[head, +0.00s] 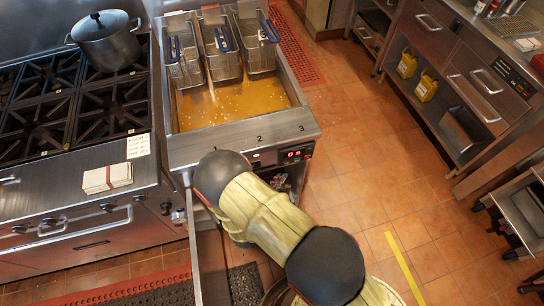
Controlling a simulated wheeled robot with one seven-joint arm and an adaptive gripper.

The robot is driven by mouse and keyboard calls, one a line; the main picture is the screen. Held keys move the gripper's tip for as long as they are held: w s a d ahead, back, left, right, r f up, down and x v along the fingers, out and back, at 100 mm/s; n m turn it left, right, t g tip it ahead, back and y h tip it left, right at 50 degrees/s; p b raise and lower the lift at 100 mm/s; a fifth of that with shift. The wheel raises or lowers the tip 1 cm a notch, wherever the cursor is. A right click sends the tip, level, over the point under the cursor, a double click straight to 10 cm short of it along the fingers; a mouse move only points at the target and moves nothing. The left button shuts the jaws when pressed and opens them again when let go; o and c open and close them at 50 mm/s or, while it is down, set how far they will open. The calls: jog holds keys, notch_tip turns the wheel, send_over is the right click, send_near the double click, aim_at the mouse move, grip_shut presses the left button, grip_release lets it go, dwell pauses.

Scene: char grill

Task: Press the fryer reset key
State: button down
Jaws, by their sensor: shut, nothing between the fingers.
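The fryer (225,137) stands in the middle of the head view, with hot oil and wire baskets in its vat. Its front edge is marked 1, 2 and 3. A black control panel with a lit red display (295,154) is on its front, at the right. Below the panel, a dark recess (287,181) with small parts shows beside my arm. My arm crosses the fryer's lower front and covers much of it. My gripper cannot be made out; the arm seems to hide it. I cannot make out the reset key.
A narrow grey upright panel (196,260), perhaps an open door, stands left of my arm. A burner range (80,110) with a lidded pot (106,40) is at the left. Steel counters with yellow bottles (426,86) stand at the right.

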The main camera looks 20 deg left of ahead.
jog(key=w+a+b, duration=0.1)
jog(key=w+a, duration=0.2)
jog(key=w, duration=0.3)
jog(key=shift+a, duration=0.35)
jog(key=shift+w, duration=0.15)
dwell(1.1)
jog(key=shift+w+a, duration=0.2)
jog(key=shift+w, duration=0.1)
jog(key=shift+w+a, duration=0.2)
jog(key=shift+w, duration=0.1)
dwell(0.9)
jog(key=shift+s, duration=0.1)
jog(key=shift+s+d, duration=0.4)
jog(key=shift+s, duration=0.15)
